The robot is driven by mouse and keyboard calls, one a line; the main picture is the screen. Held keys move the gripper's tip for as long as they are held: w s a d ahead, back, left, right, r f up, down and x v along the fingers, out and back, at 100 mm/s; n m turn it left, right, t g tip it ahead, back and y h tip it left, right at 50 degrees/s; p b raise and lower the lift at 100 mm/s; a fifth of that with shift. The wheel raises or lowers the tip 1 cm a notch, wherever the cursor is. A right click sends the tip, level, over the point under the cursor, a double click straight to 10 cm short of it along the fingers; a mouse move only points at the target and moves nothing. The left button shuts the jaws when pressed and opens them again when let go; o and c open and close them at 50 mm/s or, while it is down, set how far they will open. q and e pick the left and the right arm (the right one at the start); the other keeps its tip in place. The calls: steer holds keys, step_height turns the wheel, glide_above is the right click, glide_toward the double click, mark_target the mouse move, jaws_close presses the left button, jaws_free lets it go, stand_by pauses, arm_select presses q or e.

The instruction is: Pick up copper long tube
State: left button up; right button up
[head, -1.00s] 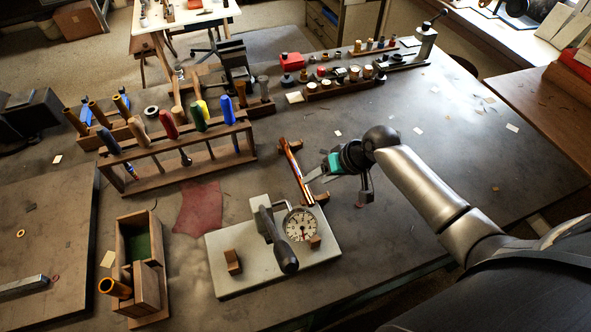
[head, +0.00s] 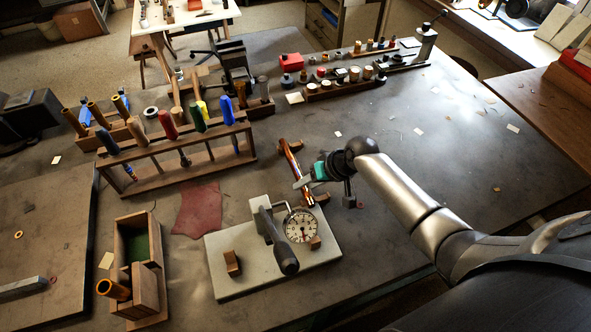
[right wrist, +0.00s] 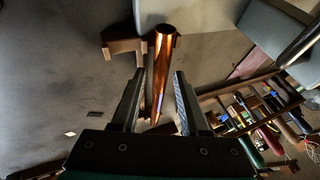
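The copper long tube (head: 294,168) is a thin, shiny orange-brown tube lying across wooden supports (head: 285,146) beyond the gauge plate. In the right wrist view the tube (right wrist: 160,62) runs lengthwise between my two fingers, with a visible gap on each side. My right gripper (head: 303,183) is at the tube from the right, around its nearer half. Its fingers (right wrist: 158,100) are apart and not closed on the tube. Part of the tube is hidden by the gripper in the head view. My left gripper is not in view.
A pale plate (head: 225,273) with a dial gauge (head: 300,226) and black-handled lever stands just in front. A wooden rack (head: 180,178) of handled tools is to the left. The table's right side is mostly clear.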

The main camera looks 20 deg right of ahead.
jaws_close()
steer(key=shift+r, duration=0.15)
stand_by(0.4)
